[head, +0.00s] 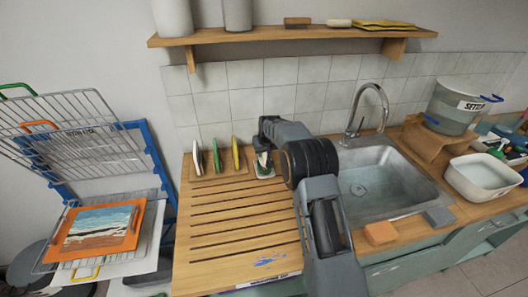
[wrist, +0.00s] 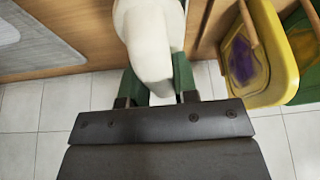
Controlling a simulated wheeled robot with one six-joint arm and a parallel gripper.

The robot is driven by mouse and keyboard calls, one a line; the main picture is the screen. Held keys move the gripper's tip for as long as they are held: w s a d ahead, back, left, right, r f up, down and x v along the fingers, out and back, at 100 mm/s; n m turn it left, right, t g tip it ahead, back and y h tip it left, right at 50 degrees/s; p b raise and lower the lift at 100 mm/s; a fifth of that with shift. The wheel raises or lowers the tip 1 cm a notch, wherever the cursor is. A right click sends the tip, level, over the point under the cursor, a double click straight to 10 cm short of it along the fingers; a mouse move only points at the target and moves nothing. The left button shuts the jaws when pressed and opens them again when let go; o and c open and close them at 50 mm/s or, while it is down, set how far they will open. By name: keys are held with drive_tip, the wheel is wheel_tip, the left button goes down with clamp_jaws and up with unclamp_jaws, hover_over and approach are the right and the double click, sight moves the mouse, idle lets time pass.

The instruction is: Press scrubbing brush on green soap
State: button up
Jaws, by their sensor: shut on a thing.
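My gripper (wrist: 158,84) is shut on a white, rounded thing, likely the scrubbing brush (wrist: 150,35), which stands between its green fingers in the wrist view. The brush's bristles are hidden. In the head view my gripper (head: 263,155) is at the back right of the slatted wooden drainboard, near the tiled wall. A small pale dish (head: 265,174) with some green shows just under it. I cannot tell whether that green is the soap or my fingers, nor whether the brush touches anything.
Upright white, green and yellow plates (head: 216,157) stand in a rack left of my gripper; the yellow one (wrist: 250,60) is close in the wrist view. The sink (head: 385,180) and tap (head: 368,105) are right. An orange block (head: 380,232) lies at the front edge. A shelf (head: 290,35) hangs above.

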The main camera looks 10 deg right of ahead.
drive_tip(key=shift+f+b, duration=0.35)
drive_tip(key=shift+f, duration=0.05)
idle(1.4)
drive_tip(key=shift+r, duration=0.1)
drive_tip(key=shift+r+p, duration=2)
drive_tip(key=shift+r, duration=1.5)
drive_tip(key=shift+f, duration=0.1)
